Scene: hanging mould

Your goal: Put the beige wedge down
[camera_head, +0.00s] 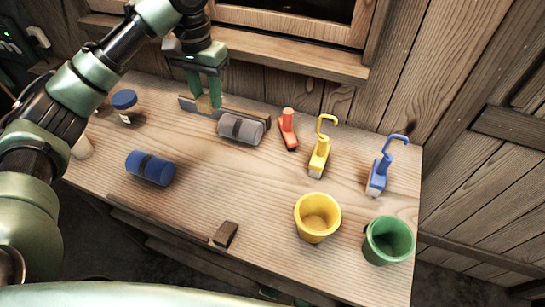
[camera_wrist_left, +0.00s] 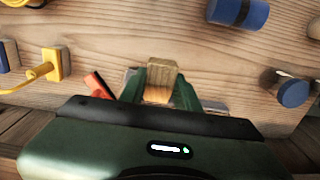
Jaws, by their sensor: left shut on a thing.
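The beige wedge (camera_head: 203,103) is between the fingers of my left gripper (camera_head: 207,100), near the back edge of the wooden table. In the left wrist view the beige wedge (camera_wrist_left: 162,74) shows as a wood-grained block between the green fingers of the left gripper (camera_wrist_left: 160,92), which are shut on it. Whether its underside touches the table or a low grey piece (camera_head: 187,103) behind it cannot be told. My right gripper is not in view.
A grey cylinder (camera_head: 240,129) lies close right of the gripper. A blue cylinder (camera_head: 150,168), brown wedge (camera_head: 225,234), yellow cup (camera_head: 317,220) and green cup (camera_head: 388,240) surround a clear table middle.

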